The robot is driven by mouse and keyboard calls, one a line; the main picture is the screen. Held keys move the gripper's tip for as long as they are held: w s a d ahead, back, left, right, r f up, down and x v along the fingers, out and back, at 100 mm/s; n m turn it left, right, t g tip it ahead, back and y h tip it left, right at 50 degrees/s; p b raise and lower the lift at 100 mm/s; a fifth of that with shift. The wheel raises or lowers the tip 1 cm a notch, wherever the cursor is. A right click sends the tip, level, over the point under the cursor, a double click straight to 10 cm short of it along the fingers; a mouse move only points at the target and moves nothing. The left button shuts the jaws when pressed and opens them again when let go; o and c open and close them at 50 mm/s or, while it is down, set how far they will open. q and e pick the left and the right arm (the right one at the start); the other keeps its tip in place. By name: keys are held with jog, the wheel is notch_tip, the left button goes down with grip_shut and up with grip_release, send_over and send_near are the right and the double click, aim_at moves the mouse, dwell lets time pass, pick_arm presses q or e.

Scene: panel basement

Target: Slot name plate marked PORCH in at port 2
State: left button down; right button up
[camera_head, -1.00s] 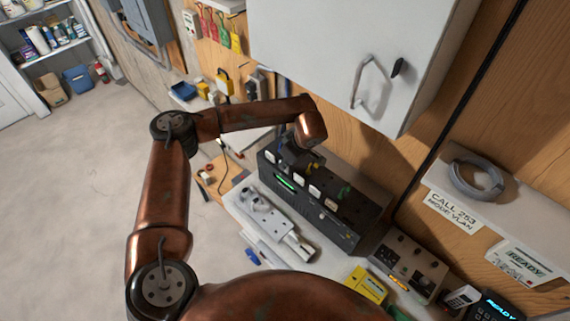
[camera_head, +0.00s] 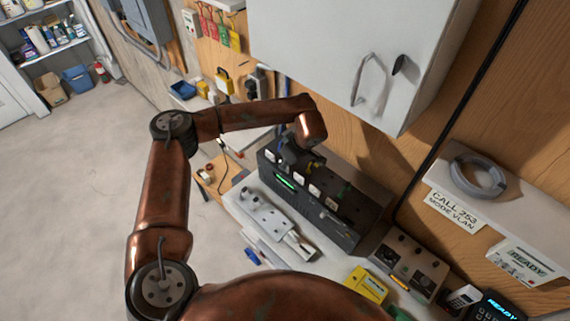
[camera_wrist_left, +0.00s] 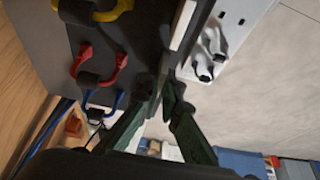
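I cannot read PORCH or a port number. My left gripper (camera_head: 288,154) is over the unit's far left end, mostly hidden by its own wrist. In the left wrist view its two dark green fingers (camera_wrist_left: 162,98) come close together at the dark face; whether a plate is between them is unclear. A pale plate (camera_wrist_left: 184,25) sits just beyond. My right gripper is not in view.
A grey metal fixture (camera_head: 268,218) lies on the bench before the unit. A white cabinet (camera_head: 330,45) hangs above. Red and blue cable loops (camera_wrist_left: 100,68) show beside the fingers.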

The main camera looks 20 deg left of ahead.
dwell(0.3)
pick_arm(q)
jog(key=c, duration=2.1)
grip_release()
jog(key=shift+o, duration=0.4)
jog(key=o, duration=0.4)
jog(key=shift+c, duration=0.2)
